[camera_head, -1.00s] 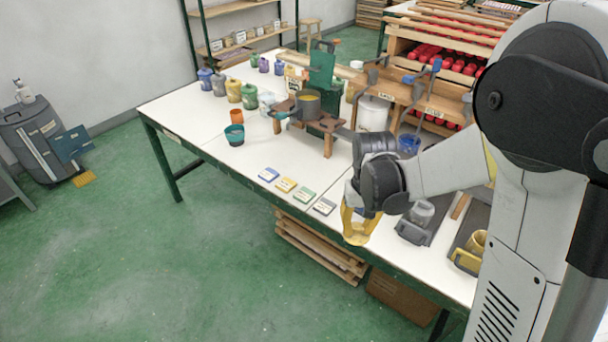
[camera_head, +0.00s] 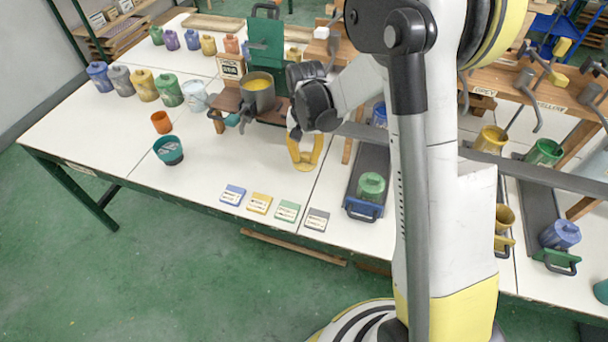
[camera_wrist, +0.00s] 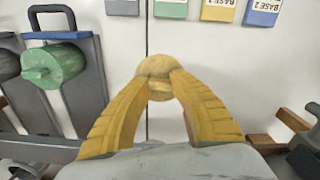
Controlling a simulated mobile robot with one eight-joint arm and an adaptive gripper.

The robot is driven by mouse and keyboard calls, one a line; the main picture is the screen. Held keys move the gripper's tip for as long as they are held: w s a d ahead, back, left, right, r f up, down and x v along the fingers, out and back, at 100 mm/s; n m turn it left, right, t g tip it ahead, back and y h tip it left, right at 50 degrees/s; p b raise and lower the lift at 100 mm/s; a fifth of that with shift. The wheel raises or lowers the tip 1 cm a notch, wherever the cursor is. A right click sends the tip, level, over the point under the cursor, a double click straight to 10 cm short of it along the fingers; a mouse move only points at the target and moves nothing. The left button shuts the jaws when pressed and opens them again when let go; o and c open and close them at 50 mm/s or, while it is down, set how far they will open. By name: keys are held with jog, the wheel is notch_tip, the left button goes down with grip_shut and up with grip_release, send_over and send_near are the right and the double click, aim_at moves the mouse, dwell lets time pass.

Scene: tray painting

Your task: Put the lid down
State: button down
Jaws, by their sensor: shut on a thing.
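My gripper (camera_head: 303,166) has yellow fingers and hangs over the white table in the head view, right of the pot stand. In the wrist view its fingertips (camera_wrist: 160,82) are shut on a small round tan-yellow lid (camera_wrist: 157,66). Bare white table shows around the lid; I cannot tell whether it touches the surface. An uncovered grey pot (camera_head: 258,97) with yellow contents stands on a brown stand (camera_head: 228,100) to the left.
A row of label cards (camera_head: 260,203) lies along the table's front edge. A grey tray (camera_head: 362,168) with a green jar (camera_head: 371,187) lies right of my gripper. A teal cup (camera_head: 168,151) and orange cup (camera_head: 161,123) stand left. White table between cards and stand is clear.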

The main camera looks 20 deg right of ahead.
aim_at(305, 184)
notch_tip(305, 184, down, 10)
jog(key=b, duration=0.4)
jog(key=shift+r, duration=0.1)
jog(key=shift+s+r, duration=0.1)
jog(key=shift+r, duration=0.05)
jog(key=c, duration=1.6)
grip_release()
jog(key=shift+f, duration=0.25)
jog(key=o, duration=0.4)
jog(key=shift+r, duration=0.1)
jog(key=shift+r, duration=0.1)
